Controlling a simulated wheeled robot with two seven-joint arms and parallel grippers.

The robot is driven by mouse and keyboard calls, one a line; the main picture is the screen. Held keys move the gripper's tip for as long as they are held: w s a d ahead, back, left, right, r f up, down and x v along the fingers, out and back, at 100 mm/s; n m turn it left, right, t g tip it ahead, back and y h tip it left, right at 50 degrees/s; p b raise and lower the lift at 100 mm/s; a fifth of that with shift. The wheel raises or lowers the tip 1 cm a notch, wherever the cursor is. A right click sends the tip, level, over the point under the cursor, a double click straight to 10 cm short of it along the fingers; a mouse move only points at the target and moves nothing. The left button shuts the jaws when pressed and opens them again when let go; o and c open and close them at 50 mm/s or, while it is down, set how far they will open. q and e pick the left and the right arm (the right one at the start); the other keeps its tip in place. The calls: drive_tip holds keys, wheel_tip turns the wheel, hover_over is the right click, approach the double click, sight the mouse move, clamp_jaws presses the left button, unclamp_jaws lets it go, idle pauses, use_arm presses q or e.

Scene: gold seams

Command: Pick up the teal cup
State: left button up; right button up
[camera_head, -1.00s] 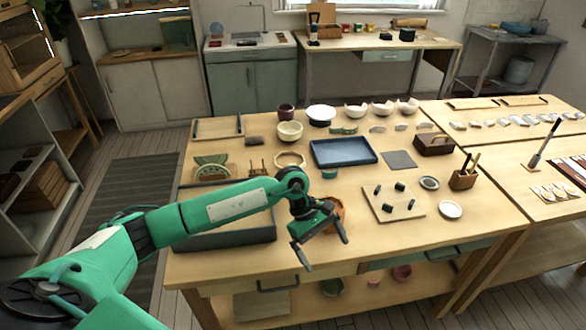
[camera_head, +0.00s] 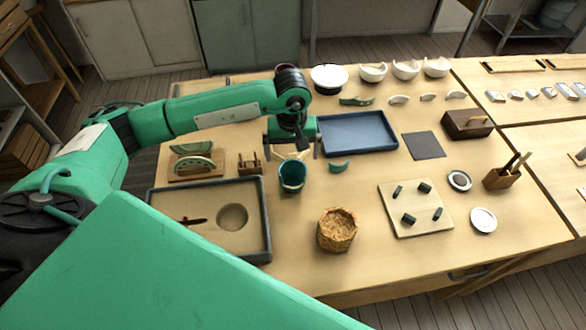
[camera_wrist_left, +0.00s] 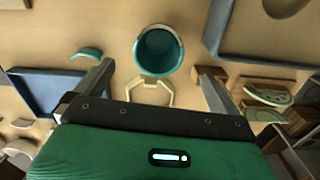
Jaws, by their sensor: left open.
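The teal cup (camera_head: 292,177) stands upright on the wooden table, just right of a dark grey tray. In the left wrist view the cup (camera_wrist_left: 158,52) shows from above, its mouth open and its inside empty. My left gripper (camera_head: 292,152) is just behind the cup in the head view, with its jaws apart. In the left wrist view the two fingers (camera_wrist_left: 153,78) are spread, and the cup lies ahead of them, between their lines and apart from both. My right gripper is not in view.
A pale hexagonal ring (camera_wrist_left: 150,92) lies between cup and gripper in the wrist view. The grey tray (camera_head: 262,215), small wooden rack (camera_head: 250,163), teal shard (camera_head: 339,166), blue tray (camera_head: 358,133) and woven basket (camera_head: 337,230) surround the cup. Table between cup and basket is clear.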

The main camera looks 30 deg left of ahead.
use_arm(q)
drive_tip(key=p, duration=0.1)
hover_over(292, 182)
drive_tip(key=f, duration=0.6)
drive_tip(key=shift+s+d, duration=0.15)
drive_tip(key=shift+s, duration=0.1)
drive_tip(key=shift+f+p, duration=0.35)
drive_tip(key=shift+f, duration=0.1)
drive_tip(key=shift+w+f+p, duration=0.1)
drive_tip(key=shift+f+p, duration=0.2)
drive_tip(key=f+p, duration=0.1)
drive_tip(key=f, duration=0.2)
drive_tip(key=shift+w+f, duration=0.2)
drive_tip(key=shift+f+p, duration=0.3)
drive_tip(key=shift+f, duration=0.15)
drive_tip(key=c, duration=1)
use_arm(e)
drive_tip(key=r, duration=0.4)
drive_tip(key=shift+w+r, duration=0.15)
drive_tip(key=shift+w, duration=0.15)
